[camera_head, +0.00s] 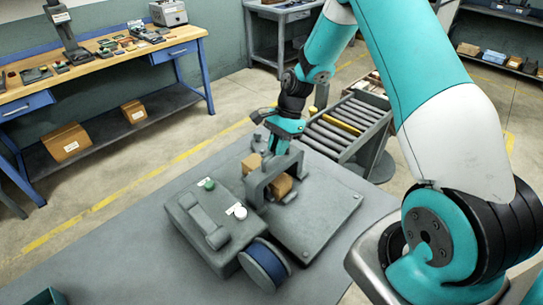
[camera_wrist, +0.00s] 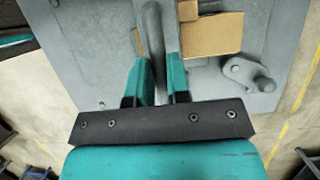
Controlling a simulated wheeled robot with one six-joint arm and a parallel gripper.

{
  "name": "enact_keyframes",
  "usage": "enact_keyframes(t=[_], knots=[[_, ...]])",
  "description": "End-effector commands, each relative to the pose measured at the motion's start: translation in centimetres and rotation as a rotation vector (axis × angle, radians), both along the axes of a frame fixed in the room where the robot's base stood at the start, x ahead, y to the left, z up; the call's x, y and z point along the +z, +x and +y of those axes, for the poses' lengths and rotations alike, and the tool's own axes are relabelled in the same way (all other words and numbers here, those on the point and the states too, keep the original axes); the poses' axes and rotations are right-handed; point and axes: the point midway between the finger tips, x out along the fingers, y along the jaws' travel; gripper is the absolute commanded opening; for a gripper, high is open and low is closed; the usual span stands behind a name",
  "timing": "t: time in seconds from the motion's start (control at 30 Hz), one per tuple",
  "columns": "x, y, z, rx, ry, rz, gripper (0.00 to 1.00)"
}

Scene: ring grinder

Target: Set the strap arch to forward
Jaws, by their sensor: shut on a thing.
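The strap arch (camera_head: 258,185) is a grey frame standing on the flat grey machine bed (camera_head: 325,215), over a brown cardboard box (camera_head: 282,186). My gripper (camera_head: 279,147) is at the top of the arch, on its far side in the head view. In the wrist view the two teal fingers (camera_wrist: 157,75) are shut on the rounded grey bar of the arch (camera_wrist: 153,30), one on each side. The box (camera_wrist: 213,35) lies to the right of the bar there, partly hidden by the arch in the head view.
The grey control housing (camera_head: 200,225) has a green button (camera_head: 207,183) and a blue reel (camera_head: 266,262). A small grey crank (camera_wrist: 248,74) is right of the fingers. A roller conveyor (camera_head: 340,125) stands behind the bed. A workbench (camera_head: 100,60) is at back left.

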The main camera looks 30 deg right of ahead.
Motion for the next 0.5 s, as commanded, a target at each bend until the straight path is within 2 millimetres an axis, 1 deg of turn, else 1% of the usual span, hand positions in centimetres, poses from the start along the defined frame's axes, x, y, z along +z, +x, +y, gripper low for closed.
enact_keyframes(t=[0.1,0.37,0.4,0.5], knots=[[0.06,0.30,-0.33,-0.006,0.002,-0.003,0.00],[0.12,0.48,-0.24,-0.005,0.000,-0.009,0.00],[0.13,0.51,-0.24,-0.005,0.000,-0.009,0.22],[0.12,0.51,-0.22,-0.005,0.000,-0.009,0.43]])
